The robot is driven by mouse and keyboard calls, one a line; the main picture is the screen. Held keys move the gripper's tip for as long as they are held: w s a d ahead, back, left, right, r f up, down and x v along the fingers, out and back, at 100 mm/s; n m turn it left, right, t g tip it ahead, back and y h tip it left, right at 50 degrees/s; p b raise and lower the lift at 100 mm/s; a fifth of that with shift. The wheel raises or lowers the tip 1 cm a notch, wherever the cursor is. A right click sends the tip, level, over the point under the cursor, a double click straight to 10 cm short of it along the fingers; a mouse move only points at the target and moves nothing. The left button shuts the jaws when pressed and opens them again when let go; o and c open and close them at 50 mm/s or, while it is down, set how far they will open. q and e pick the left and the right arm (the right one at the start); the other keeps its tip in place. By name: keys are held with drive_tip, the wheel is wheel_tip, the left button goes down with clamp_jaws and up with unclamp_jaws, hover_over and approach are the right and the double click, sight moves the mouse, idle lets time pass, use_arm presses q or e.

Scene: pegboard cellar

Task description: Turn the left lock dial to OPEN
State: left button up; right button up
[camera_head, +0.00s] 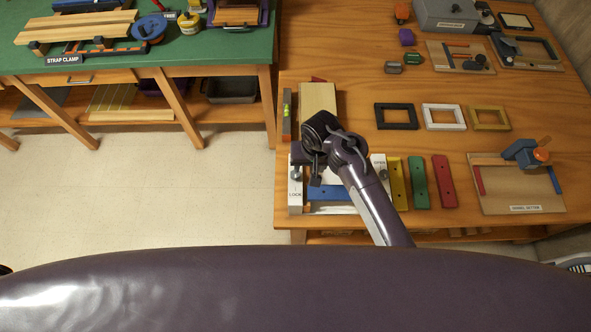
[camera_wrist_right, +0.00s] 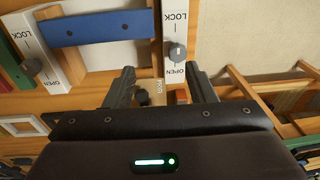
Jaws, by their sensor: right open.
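The left lock dial (camera_head: 296,174) is a small grey knob on a white plate at the front left of the wooden bench. In the right wrist view this dial (camera_wrist_right: 178,52) shows on its plate between the words LOCK and OPEN; its exact pointing is unclear. The right lock plate (camera_head: 379,165) has its own dial (camera_wrist_right: 32,67). A blue bar (camera_head: 330,193) lies between the plates. My right gripper (camera_wrist_right: 165,88) is open and empty. It is close beside the left plate, with the dial beyond its fingertips and not between them. My left gripper is not in view.
Yellow (camera_head: 397,184), green (camera_head: 418,182) and red (camera_head: 444,181) bars lie right of the lock plates. Black (camera_head: 396,116), white (camera_head: 443,117) and gold (camera_head: 489,118) frames lie behind. A green-topped bench (camera_head: 100,66) stands left, across open floor (camera_head: 130,185).

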sight(295, 176)
drive_tip(key=shift+g+h, duration=0.4)
drive_tip(key=w+a+f, duration=0.1)
drive_tip(key=a, duration=0.1)
drive_tip(key=w+a+f, duration=0.1)
drive_tip(key=w+a, duration=0.1)
drive_tip(key=shift+w+f, duration=0.1)
drive_tip(key=shift+w, duration=0.1)
drive_tip(key=shift+f, duration=0.25)
wheel_tip(295, 176, down, 3)
drive_tip(key=shift+s+d+r+b, duration=0.1)
drive_tip(key=shift+s+d+b, duration=0.05)
drive_tip(key=shift+b, duration=0.15)
wheel_tip(295, 176, down, 4)
drive_tip(key=b, duration=0.3)
drive_tip(key=shift+r, duration=0.2)
drive_tip(key=shift+f+b, duration=0.45)
drive_tip(key=shift+b, duration=0.3)
drive_tip(key=c, duration=1)
drive_tip(key=shift+o, duration=0.2)
